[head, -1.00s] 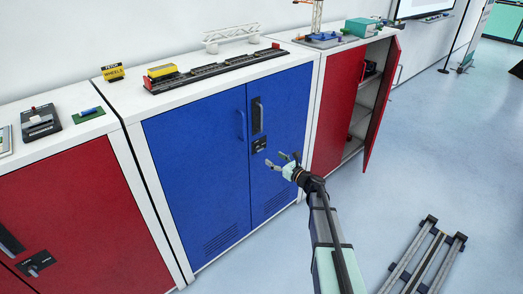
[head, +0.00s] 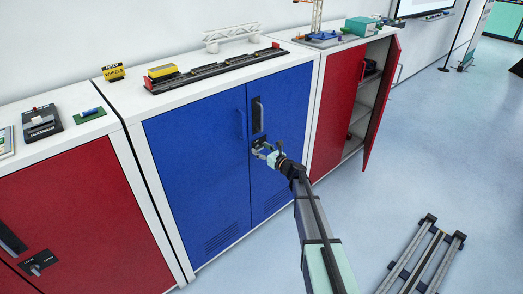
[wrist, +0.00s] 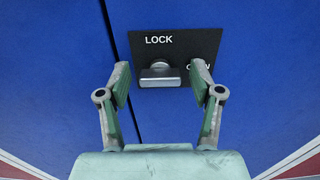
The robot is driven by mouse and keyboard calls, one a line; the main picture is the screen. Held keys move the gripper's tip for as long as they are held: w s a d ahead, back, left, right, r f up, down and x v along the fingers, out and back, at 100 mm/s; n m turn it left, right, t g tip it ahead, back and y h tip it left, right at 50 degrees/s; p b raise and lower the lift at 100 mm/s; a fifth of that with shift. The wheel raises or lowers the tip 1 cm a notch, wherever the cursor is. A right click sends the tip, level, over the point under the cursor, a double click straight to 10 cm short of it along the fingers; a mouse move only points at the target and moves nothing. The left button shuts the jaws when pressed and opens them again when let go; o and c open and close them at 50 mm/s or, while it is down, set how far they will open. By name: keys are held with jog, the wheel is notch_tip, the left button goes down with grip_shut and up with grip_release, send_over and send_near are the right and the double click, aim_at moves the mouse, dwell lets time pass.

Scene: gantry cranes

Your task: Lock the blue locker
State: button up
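The blue locker (head: 200,140) stands in the middle of the head view with both doors shut. Its black lock plate (wrist: 174,48) shows in the wrist view, with "LOCK" at upper left and a partly hidden word at the right. A grey knob (wrist: 160,76) sticks out of the plate, its bar lying roughly level. My gripper (wrist: 160,82) is open, one finger on each side of the knob, with a visible gap on both sides. In the head view, my gripper (head: 266,151) is at the lock plate and covers most of it.
A red locker (head: 75,215) stands at the left, shut. Another red locker (head: 335,105) at the right has a door (head: 383,105) swung open. A track piece with rails (head: 425,258) lies on the floor at lower right. A model train track (head: 215,68) sits on top of the blue locker.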

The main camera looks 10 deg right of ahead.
jog(key=c, duration=0.8)
jog(key=shift+f+n+b, duration=0.15)
jog(key=shift+n+b, duration=0.15)
jog(key=shift+b, duration=0.4)
jog(key=n+b, duration=0.8)
jog(key=b, duration=0.5)
jog(key=n+b, duration=0.9)
jog(key=b, duration=0.4)
jog(key=shift+s+a+f, duration=0.1)
jog(key=shift+a+f, duration=0.05)
jog(key=shift+a, duration=0.05)
jog(key=shift+n, duration=0.3)
